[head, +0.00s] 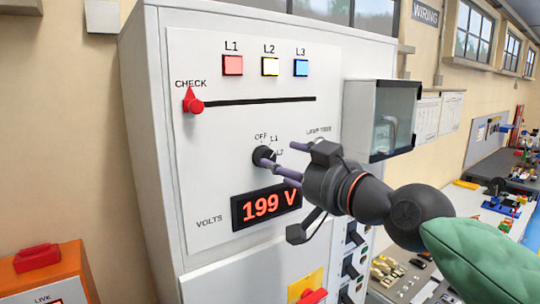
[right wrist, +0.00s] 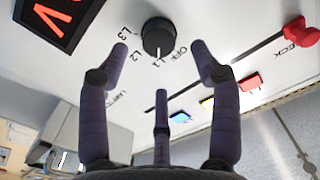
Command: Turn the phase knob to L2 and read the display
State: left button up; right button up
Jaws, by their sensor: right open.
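The black round phase knob (head: 264,156) sits on the white cabinet panel, partly covered by my gripper's fingers in the head view. In the right wrist view the knob (right wrist: 158,37) shows a white mark that points at the L1 label (right wrist: 158,63). The L2 label (right wrist: 134,57) is beside it. The red-lit display (head: 265,207) below the knob reads 199 V. My right gripper (head: 279,163) is open, its three fingers spread in front of the knob. I cannot tell whether a fingertip touches it. My left gripper is not in view.
A red CHECK slider (head: 193,101) stands at the left end of a black slot. Red, yellow and blue lamps (head: 270,66) are above. A glass-fronted box (head: 382,118) juts out at the cabinet's right. An orange box (head: 42,277) is at lower left.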

aim_at(270, 157)
jog(key=x, duration=0.5)
jog(key=shift+w+a+p, duration=0.2)
jog(key=shift+w+p, duration=0.1)
jog(key=shift+p, duration=0.05)
jog(key=shift+s, duration=0.1)
jog(key=shift+c, duration=0.3)
jog(key=shift+d, duration=0.1)
jog(key=c, duration=1.1)
